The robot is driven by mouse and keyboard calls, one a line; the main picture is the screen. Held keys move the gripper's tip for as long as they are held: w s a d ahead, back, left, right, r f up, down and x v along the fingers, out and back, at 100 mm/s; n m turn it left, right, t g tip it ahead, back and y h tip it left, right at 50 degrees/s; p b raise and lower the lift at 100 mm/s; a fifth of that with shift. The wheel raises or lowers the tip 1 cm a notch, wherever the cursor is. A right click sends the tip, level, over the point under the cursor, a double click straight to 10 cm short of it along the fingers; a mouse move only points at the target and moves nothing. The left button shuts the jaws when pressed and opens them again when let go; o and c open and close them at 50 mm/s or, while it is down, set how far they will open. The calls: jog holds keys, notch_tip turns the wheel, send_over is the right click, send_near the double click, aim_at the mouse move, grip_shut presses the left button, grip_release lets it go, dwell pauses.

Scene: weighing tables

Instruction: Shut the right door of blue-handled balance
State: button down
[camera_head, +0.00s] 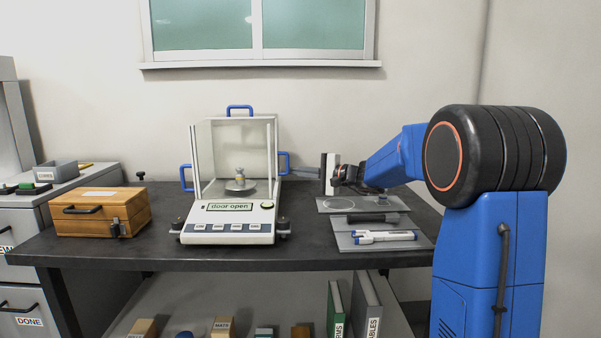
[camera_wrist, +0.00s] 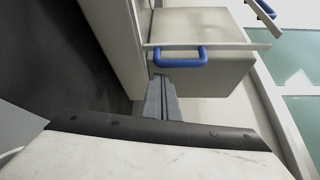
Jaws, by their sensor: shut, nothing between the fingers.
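The blue-handled balance (camera_head: 228,226) stands mid-table, and its display (camera_head: 230,207) reads "door open". Its right door's blue handle (camera_head: 284,163) sits further back than the left door's handle (camera_head: 186,178). The right handle also shows in the wrist view (camera_wrist: 180,58), on the edge of a pale panel. A third blue handle (camera_head: 239,109) is on top. My gripper (camera_head: 291,172) reaches in from the right, shut and empty. In the wrist view its fingertips (camera_wrist: 161,80) are close to the right handle; whether they touch it I cannot tell.
A small weight (camera_head: 239,175) stands on the pan inside. A wooden box (camera_head: 98,211) is at left. A wall is behind the table.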

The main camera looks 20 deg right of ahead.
jog(key=shift+s+a+r, duration=0.1)
jog(key=shift+s+a, duration=0.05)
jog(key=shift+s, duration=0.2)
jog(key=shift+s, duration=0.1)
jog(key=s+a, duration=0.4)
jog(key=s, duration=1)
jog(key=shift+s, duration=0.4)
jog(key=w+d+f, duration=0.1)
jog(key=w+d, duration=0.1)
jog(key=w, duration=0.2)
jog(key=v, duration=1)
jog(key=shift+s, duration=0.15)
jog(key=shift+s, duration=0.1)
